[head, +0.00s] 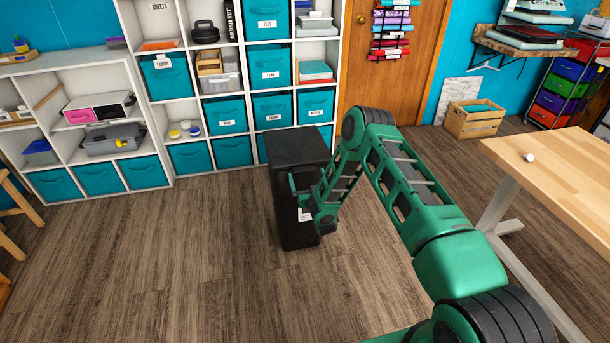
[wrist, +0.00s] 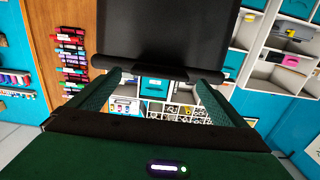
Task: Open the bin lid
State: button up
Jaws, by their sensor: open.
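The black bin (head: 295,222) stands upright on the floor in front of the white shelves, with its flat black lid (head: 298,147) down in the head view. My green gripper (head: 300,191) is at the bin's front, below the lid's front edge. In the wrist view my gripper (wrist: 160,82) is open, with its two fingers spread and nothing held between them. The bin's dark face (wrist: 165,35) fills the top of that view, and its edge strip lies close to the fingertips. I cannot tell whether the fingers touch the bin.
White shelves with teal boxes (head: 269,65) stand right behind the bin. A wooden door with vinyl rolls (head: 391,30) is to the right. A wooden crate (head: 474,119) and a wooden table (head: 565,165) are farther right. The floor (head: 150,260) left of the bin is clear.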

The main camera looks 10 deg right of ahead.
aim_at(305, 172)
jog(key=shift+w, duration=1.5)
jog(key=c, duration=1.5)
jog(key=shift+r, duration=0.1)
